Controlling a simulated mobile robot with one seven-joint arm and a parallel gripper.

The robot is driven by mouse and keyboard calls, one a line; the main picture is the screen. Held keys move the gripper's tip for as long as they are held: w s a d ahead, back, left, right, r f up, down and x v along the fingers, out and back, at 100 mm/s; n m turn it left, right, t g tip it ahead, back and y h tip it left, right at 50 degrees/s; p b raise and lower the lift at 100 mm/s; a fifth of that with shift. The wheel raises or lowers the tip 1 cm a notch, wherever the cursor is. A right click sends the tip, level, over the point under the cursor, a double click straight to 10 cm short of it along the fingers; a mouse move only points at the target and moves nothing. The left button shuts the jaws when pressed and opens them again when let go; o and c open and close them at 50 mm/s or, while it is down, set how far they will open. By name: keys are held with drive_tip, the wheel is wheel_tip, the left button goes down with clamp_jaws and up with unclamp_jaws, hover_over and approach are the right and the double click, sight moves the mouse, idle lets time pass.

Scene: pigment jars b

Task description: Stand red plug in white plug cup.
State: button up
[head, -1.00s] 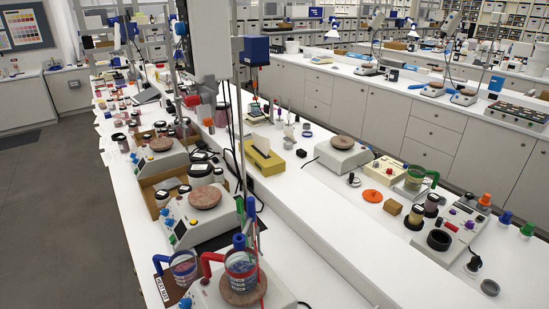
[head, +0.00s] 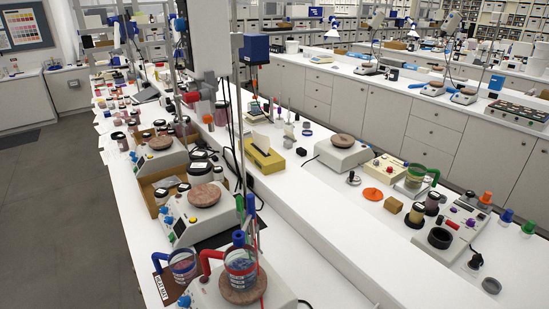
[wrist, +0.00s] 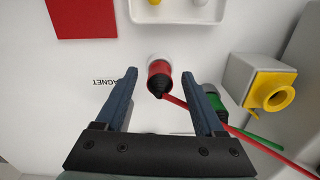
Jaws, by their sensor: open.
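In the wrist view, the red plug (wrist: 160,73) has a black ribbed end toward the camera and a red lead running off to the lower right. My gripper (wrist: 158,75) is open, with one dark blue finger on each side of the plug. Gaps show between the plug and both fingers. A round white piece (wrist: 159,58) shows at the plug's far end. I cannot tell whether it is the white plug cup. I cannot make out my gripper or this plug in the head view.
In the wrist view, a grey block with a yellow ring (wrist: 283,97) and a green plug (wrist: 211,95) lie close to the right finger. A white tray (wrist: 219,12) with small pegs and a red square (wrist: 80,18) lie beyond. Open white surface lies to the left.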

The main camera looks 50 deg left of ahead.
wheel_tip(320, 180, up, 13)
drive_tip(key=b, duration=0.1)
drive_tip(key=shift+b, duration=0.4)
idle(0.7)
drive_tip(key=w+r+t+y+b, duration=0.4)
drive_tip(key=w+r+t, duration=0.4)
drive_tip(key=w+r, duration=0.8)
drive_tip(key=w+d+r+n+t+b, duration=0.1)
drive_tip(key=w+d+r+t, duration=0.3)
drive_tip(key=r, duration=0.4)
drive_tip(key=w+d+r+t+b, duration=0.1)
drive_tip(key=w+d+r+t, duration=0.25)
drive_tip(key=r, duration=0.35)
drive_tip(key=s+d+r+t+h+b, duration=0.1)
drive_tip(key=s+d+r+t, duration=0.3)
drive_tip(key=r, duration=0.4)
drive_tip(key=s+d+r+t+h, duration=0.1)
drive_tip(key=s+d+r+t, duration=0.3)
drive_tip(key=r, duration=0.4)
drive_tip(key=s+d+r+t+h+b, duration=0.1)
drive_tip(key=s+d+r+t, duration=0.3)
drive_tip(key=r, duration=0.5)
drive_tip(key=shift+s+d+n+h+b, duration=0.4)
drive_tip(key=shift+s+d+h, duration=0.1)
drive_tip(key=shift+s+d, duration=0.3)
